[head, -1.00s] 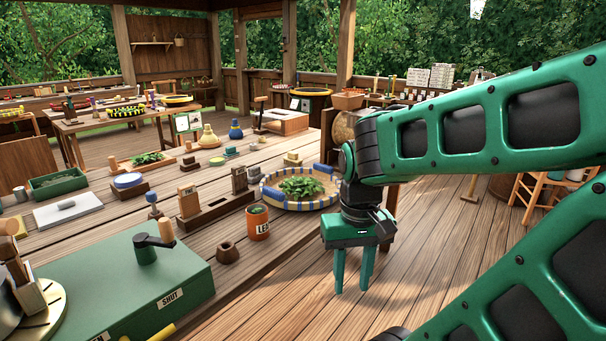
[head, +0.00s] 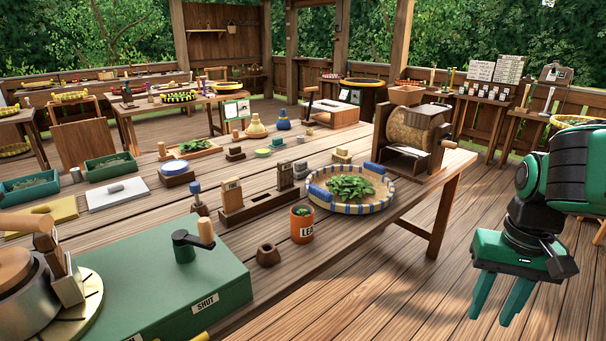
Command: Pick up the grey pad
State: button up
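I cannot tell for sure which thing is the grey pad. My gripper (head: 489,321) is at the lower right of the head view, out over the floor beyond the table's right end. Its two green fingers point down, apart, with nothing between them. It touches nothing and is well away from both grey things.
A round tray with blue pads and leaves (head: 378,205) sits near the table's edge. An orange pot (head: 302,225), a wooden drum (head: 413,130) with a crank and a green box (head: 170,285) labelled SHUT stand on the table (head: 330,270). The floor around my gripper is clear.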

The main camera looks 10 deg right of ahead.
aim_at(301, 169)
jog(key=z, duration=0.6)
jog(key=k, duration=0.7)
jog(key=z, duration=0.95)
jog(key=k, duration=0.65)
jog(key=z, duration=0.35)
jog(key=i, duration=2.05)
jog(key=u, duration=0.8)
jog(key=i, duration=1.15)
jog(key=u, duration=1.45)
jog(key=i, duration=0.95)
jog(key=u, duration=0.65)
